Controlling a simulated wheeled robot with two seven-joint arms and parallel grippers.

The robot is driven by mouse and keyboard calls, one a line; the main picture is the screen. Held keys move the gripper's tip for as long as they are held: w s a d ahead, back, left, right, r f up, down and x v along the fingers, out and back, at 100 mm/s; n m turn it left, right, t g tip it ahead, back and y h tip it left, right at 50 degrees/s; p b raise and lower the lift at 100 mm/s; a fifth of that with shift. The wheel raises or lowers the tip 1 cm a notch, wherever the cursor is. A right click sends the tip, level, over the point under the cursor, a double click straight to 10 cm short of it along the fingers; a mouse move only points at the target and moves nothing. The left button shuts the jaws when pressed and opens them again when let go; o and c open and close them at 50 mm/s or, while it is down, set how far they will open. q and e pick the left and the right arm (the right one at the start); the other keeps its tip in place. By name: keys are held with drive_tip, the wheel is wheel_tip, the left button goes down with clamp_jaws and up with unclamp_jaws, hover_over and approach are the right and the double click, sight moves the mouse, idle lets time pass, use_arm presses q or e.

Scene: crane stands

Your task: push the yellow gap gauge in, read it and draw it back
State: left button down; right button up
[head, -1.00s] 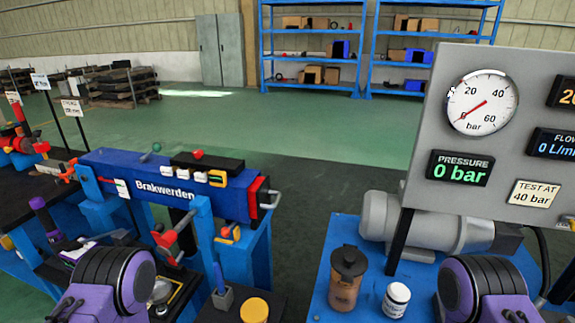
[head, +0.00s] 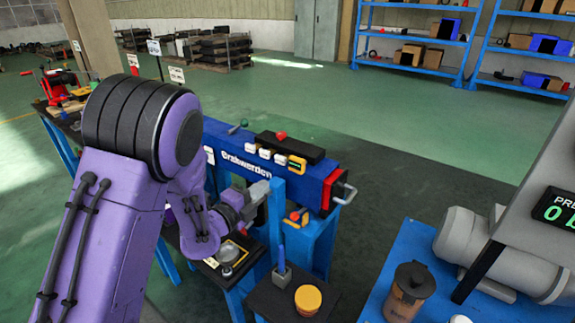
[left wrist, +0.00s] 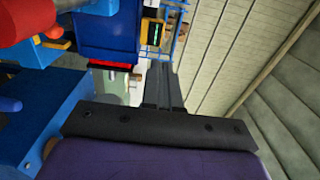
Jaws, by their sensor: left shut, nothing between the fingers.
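A yellow-framed block with a dark face (head: 297,163) sits at the right end of the row on top of the blue "Brakwerden" beam (head: 245,165). It also shows in the left wrist view (left wrist: 152,32), with a small green readout too small to read. I take it as the yellow gap gauge, but cannot be sure. My left gripper (head: 236,203) is at the front of the beam, below and left of that block. In the left wrist view its dark fingers (left wrist: 160,82) are together and empty, apart from the block. My right gripper is out of view.
A blue upright (head: 277,205) stands close to the left gripper. A yellow-lidded pot (head: 308,298) and a blue-handled tool (head: 281,262) are on the small dark table in front. A brown jar (head: 408,290) stands on the blue bench at right.

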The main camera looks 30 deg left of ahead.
sight(294, 163)
use_arm(q)
drive_tip(key=w+p, duration=0.1)
drive_tip(key=w, duration=0.2)
drive_tip(key=w+d+p, duration=0.1)
drive_tip(key=w, duration=0.3)
drive_tip(key=w+p, duration=0.2)
drive_tip(key=w, duration=0.2)
drive_tip(key=shift+w+d, duration=0.25)
drive_tip(key=shift+w+d+f, duration=0.1)
drive_tip(key=shift+w, duration=0.4)
drive_tip(key=shift+w+f+b, duration=0.25)
drive_tip(key=shift+w+b, duration=0.1)
drive_tip(key=shift+b, duration=0.15)
drive_tip(key=shift+w+d+r+b, duration=0.1)
drive_tip(key=shift+w+b, duration=0.25)
drive_tip(key=shift+r, duration=0.15)
